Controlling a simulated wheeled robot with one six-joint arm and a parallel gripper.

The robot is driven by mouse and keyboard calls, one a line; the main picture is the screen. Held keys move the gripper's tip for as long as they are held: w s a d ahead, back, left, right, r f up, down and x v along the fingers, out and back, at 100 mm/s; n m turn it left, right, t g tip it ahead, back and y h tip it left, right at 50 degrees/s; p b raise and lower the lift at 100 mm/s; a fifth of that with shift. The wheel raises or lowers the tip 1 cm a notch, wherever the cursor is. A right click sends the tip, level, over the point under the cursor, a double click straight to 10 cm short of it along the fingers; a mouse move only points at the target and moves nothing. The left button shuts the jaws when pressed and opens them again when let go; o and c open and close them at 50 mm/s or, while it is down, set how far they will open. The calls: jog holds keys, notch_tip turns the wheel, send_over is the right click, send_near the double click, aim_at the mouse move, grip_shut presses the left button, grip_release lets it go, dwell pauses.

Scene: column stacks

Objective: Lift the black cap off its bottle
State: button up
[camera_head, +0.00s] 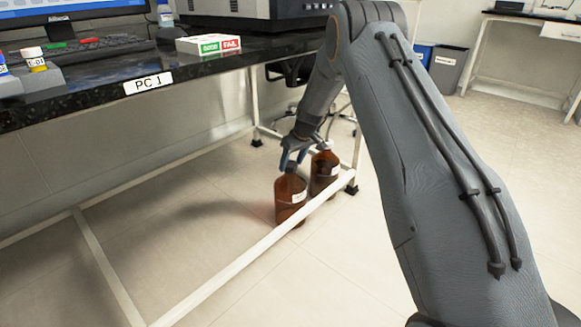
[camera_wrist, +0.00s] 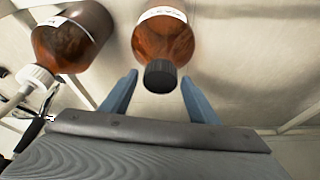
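A brown bottle (camera_head: 290,202) with a white label stands on the floor under the bench. In the wrist view the same brown bottle (camera_wrist: 164,40) shows its black cap (camera_wrist: 160,76) at its near end. My gripper (camera_wrist: 160,95) is open, with one blue finger on each side of the cap and a visible gap to both. In the head view my gripper (camera_head: 296,158) is above this bottle and partly hides its top.
A second brown bottle (camera_head: 324,172) with a white cap (camera_wrist: 35,78) and tube stands close beside it. A white frame bar (camera_head: 255,250) runs low in front. The dark benchtop (camera_head: 120,88) is overhead, with a PASS/FAIL box (camera_head: 208,44) on it.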

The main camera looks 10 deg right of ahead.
aim_at(289, 163)
jog(key=c, duration=0.7)
jog(key=shift+c, duration=0.2)
jog(key=shift+r+p, duration=1.05)
jog(key=shift+r, duration=0.65)
jog(key=shift+s+d+r+p, duration=0.15)
jog(key=shift+s+r+p, duration=0.1)
jog(key=shift+s+p, duration=0.05)
jog(key=s+d+p, duration=0.2)
jog(key=s+d, duration=0.1)
jog(key=s, duration=0.5)
jog(key=s+d+p, duration=0.2)
jog(key=s+d, duration=0.2)
jog(key=s, duration=0.3)
jog(key=shift+s+d+f, duration=0.15)
jog(key=shift+s+f, duration=0.05)
jog(key=shift+s, duration=0.2)
